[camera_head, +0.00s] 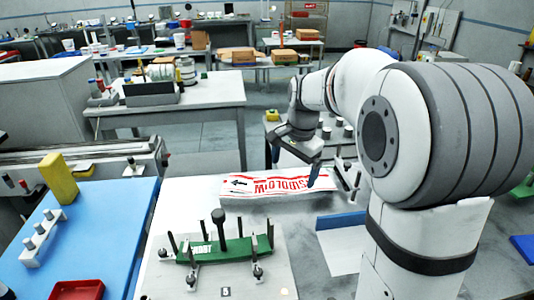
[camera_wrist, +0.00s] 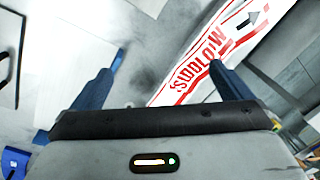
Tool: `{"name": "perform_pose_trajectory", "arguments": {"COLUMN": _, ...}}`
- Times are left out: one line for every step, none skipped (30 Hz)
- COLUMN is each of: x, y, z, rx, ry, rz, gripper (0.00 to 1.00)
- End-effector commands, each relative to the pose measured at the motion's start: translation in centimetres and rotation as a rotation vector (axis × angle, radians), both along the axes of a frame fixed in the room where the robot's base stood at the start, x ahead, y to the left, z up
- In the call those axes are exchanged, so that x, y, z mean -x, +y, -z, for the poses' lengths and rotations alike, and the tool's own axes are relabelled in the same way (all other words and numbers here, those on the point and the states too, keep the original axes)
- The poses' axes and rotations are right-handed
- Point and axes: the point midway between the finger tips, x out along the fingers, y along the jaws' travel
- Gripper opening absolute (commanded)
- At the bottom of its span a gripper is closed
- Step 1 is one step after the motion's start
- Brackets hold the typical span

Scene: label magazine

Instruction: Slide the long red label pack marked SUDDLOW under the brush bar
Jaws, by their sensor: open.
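The long red and white label pack (camera_head: 262,185) marked SUDDLOW lies flat on the pale work surface in the head view, its lettering upside down and its black arrow pointing left. It also shows in the wrist view (camera_wrist: 205,55), running from the top right down to between my fingers. My gripper (camera_head: 297,168) is open and empty above the pack's right end. In the wrist view my right finger overlaps the pack's edge, and my left finger (camera_wrist: 165,80) is well clear of it. I cannot tell which part is the brush bar.
Upright metal posts (camera_head: 346,176) stand just right of the pack. A green pack (camera_head: 197,253) marked with white letters sits among dark posts on a white plate in front. A blue table (camera_head: 100,235) with a yellow block (camera_head: 59,178) and a red tray (camera_head: 77,290) is at left.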

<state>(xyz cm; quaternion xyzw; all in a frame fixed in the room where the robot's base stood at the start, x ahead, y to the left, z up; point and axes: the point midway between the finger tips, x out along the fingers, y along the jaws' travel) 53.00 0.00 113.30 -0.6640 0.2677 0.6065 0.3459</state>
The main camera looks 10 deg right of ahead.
Motion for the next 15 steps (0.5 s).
{"name": "perform_pose_trajectory", "arguments": {"x": -2.4, "y": 0.0, "z": 1.7, "rx": -0.015, "ry": 0.025, "rz": 0.076, "gripper": 1.0}}
{"name": "perform_pose_trajectory", "arguments": {"x": -3.7, "y": 0.0, "z": 2.4, "rx": -0.024, "ry": 0.038, "rz": 0.125, "gripper": 1.0}}
{"name": "perform_pose_trajectory", "arguments": {"x": -5.2, "y": 0.0, "z": 3.4, "rx": -0.035, "ry": 0.056, "rz": 0.189, "gripper": 1.0}}
{"name": "perform_pose_trajectory", "arguments": {"x": -6.4, "y": 0.0, "z": 4.2, "rx": -0.042, "ry": 0.068, "rz": 0.237, "gripper": 1.0}}
{"name": "perform_pose_trajectory", "arguments": {"x": -7.5, "y": 0.1, "z": 5.0, "rx": -0.05, "ry": 0.079, "rz": 0.281, "gripper": 1.0}}
{"name": "perform_pose_trajectory", "arguments": {"x": -8.8, "y": 0.1, "z": 6.0, "rx": -0.058, "ry": 0.097, "rz": 0.341, "gripper": 1.0}}
{"name": "perform_pose_trajectory", "arguments": {"x": -9.7, "y": 0.1, "z": 6.8, "rx": -0.064, "ry": 0.108, "rz": 0.382, "gripper": 1.0}}
{"name": "perform_pose_trajectory", "arguments": {"x": -10.6, "y": 0.1, "z": 7.6, "rx": -0.07, "ry": 0.117, "rz": 0.422, "gripper": 1.0}}
{"name": "perform_pose_trajectory", "arguments": {"x": -11.6, "y": 0.1, "z": 8.5, "rx": -0.075, "ry": 0.13, "rz": 0.469, "gripper": 1.0}}
{"name": "perform_pose_trajectory", "arguments": {"x": -12.2, "y": 0.1, "z": 9.1, "rx": -0.079, "ry": 0.138, "rz": 0.5, "gripper": 1.0}}
{"name": "perform_pose_trajectory", "arguments": {"x": -12.8, "y": 0.1, "z": 9.7, "rx": -0.082, "ry": 0.146, "rz": 0.53, "gripper": 1.0}}
{"name": "perform_pose_trajectory", "arguments": {"x": -13.5, "y": 0.1, "z": 10.4, "rx": -0.085, "ry": 0.155, "rz": 0.564, "gripper": 1.0}}
{"name": "perform_pose_trajectory", "arguments": {"x": -13.9, "y": 0.1, "z": 10.8, "rx": -0.088, "ry": 0.16, "rz": 0.586, "gripper": 1.0}}
{"name": "perform_pose_trajectory", "arguments": {"x": -14.2, "y": 0.1, "z": 11.2, "rx": -0.09, "ry": 0.165, "rz": 0.605, "gripper": 1.0}}
{"name": "perform_pose_trajectory", "arguments": {"x": -14.6, "y": 0.1, "z": 11.6, "rx": -0.092, "ry": 0.17, "rz": 0.624, "gripper": 1.0}}
